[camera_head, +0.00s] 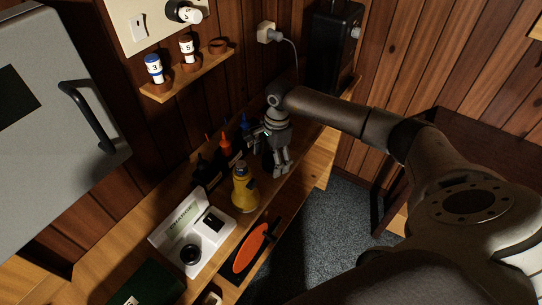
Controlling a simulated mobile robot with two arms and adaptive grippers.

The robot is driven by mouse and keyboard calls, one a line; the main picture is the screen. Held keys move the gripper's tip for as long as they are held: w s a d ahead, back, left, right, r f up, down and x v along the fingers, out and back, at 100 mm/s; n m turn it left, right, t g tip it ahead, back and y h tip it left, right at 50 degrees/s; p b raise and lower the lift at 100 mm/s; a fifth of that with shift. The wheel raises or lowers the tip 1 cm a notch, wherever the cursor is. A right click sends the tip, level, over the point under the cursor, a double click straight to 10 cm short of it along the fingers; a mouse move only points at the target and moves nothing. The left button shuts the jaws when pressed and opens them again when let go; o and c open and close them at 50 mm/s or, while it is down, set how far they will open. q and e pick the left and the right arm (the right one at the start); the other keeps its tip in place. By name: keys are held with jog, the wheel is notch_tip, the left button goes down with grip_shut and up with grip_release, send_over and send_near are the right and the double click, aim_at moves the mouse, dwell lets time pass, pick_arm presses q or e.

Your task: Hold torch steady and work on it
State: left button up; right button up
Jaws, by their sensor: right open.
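A yellow torch-like object (243,190) with a dark upper part stands upright on the wooden bench (300,180). My right gripper (277,172) comes in from the right and points down over the bench, just behind and to the right of the yellow object. Its fingers are apart and I see nothing held between them. A small gap seems to separate the fingers from the yellow object. My left gripper is not in view.
A white charger box (208,228) stands in front of the yellow object. Dark items with red and blue tips (224,147) stand behind it. A small shelf (188,77) holds labelled bottles. A grey cabinet (60,130) is at left.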

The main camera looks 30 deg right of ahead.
jog(key=shift+f, duration=0.2)
jog(key=shift+c, duration=0.5)
jog(key=c, duration=0.9)
